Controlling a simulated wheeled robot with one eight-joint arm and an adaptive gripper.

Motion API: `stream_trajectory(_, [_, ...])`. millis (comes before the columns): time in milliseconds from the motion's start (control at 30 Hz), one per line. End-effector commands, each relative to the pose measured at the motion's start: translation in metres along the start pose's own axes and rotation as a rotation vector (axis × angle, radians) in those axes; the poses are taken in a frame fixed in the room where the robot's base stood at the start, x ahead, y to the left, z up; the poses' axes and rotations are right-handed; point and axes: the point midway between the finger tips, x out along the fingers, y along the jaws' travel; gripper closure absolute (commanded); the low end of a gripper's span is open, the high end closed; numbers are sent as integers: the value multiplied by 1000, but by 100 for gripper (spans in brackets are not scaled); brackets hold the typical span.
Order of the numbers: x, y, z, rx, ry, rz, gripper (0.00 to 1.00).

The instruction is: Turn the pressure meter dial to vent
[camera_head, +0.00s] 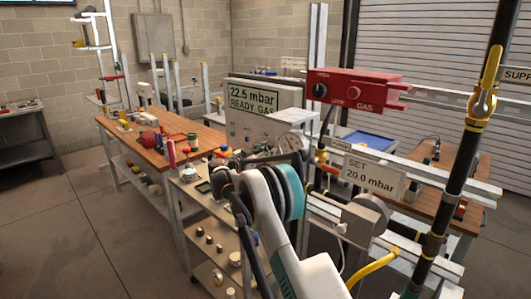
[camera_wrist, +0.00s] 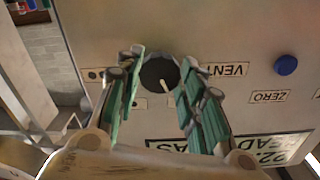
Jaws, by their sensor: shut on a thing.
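The pressure meter is a pale grey box (camera_head: 262,122) in the head view, with a lit display (camera_head: 253,98) reading "22.5 mbar READY GAS". In the wrist view its panel appears upside down. A round black dial (camera_wrist: 157,72) with a pale pointer sits on the panel; the pointer slants toward the lower right there. The VENT label (camera_wrist: 227,69) lies just right of the dial, partly behind a finger. My gripper (camera_wrist: 160,66) has its green-padded fingers on both sides of the dial, shut on it. In the head view my arm hides the gripper and dial.
A blue button (camera_wrist: 285,65) and a ZERO label (camera_wrist: 268,97) are right of the dial in the wrist view. A red gas box (camera_head: 355,90), a "SET 20.0 mbar" sign (camera_head: 373,178) and a black pipe (camera_head: 455,160) stand right of my arm. A wooden workbench (camera_head: 150,153) is at left.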

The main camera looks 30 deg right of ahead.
Motion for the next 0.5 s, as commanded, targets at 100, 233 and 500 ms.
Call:
stream_trajectory(100, [0, 0, 0, -16, 0, 0, 88])
stream_trajectory(233, [0, 0, 0, -59, 0, 0, 88])
stream_trajectory(500, [0, 0, -1, -246, 1, -1, 88])
